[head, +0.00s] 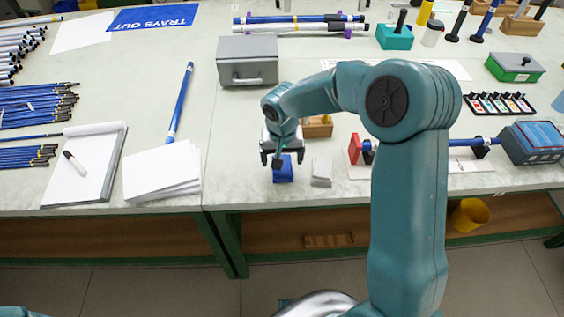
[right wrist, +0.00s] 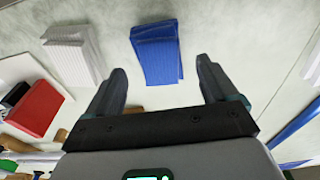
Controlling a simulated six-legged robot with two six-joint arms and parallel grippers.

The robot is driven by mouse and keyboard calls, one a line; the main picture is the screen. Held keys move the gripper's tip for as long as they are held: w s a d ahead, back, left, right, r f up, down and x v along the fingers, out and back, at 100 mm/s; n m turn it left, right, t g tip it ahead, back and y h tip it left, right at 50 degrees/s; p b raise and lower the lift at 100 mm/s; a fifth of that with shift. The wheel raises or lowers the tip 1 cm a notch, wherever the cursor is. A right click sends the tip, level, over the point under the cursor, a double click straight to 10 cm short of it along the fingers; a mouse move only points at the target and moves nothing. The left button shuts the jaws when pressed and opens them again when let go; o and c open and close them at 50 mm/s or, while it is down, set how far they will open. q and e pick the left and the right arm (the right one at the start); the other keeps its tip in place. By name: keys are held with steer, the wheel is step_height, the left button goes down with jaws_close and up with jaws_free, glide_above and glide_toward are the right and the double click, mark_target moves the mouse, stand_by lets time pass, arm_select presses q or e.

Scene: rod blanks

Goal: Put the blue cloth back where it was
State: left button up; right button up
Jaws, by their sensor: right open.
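The blue cloth (head: 284,174) is a small folded block on the pale worktop near its front edge. It also shows in the right wrist view (right wrist: 156,55), at the top middle. My right gripper (head: 279,159) is over the cloth in the head view and hides part of it. In the right wrist view the right gripper (right wrist: 160,78) is open and empty, with the cloth just ahead of and between the fingertips. I cannot tell how high the fingers are above the worktop. My left gripper is not in view.
A folded white cloth (head: 321,173) lies just right of the blue one. A small wooden block (head: 318,127) and a grey metal box (head: 248,62) stand behind. A red block (head: 355,148) stands farther right. Paper sheets (head: 160,177) lie left. The worktop left of the blue cloth is clear.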

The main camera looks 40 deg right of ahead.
step_height(320, 180, up, 9)
steer(key=s, duration=0.1)
steer(key=shift+a, duration=0.35)
steer(key=shift+f, duration=0.15)
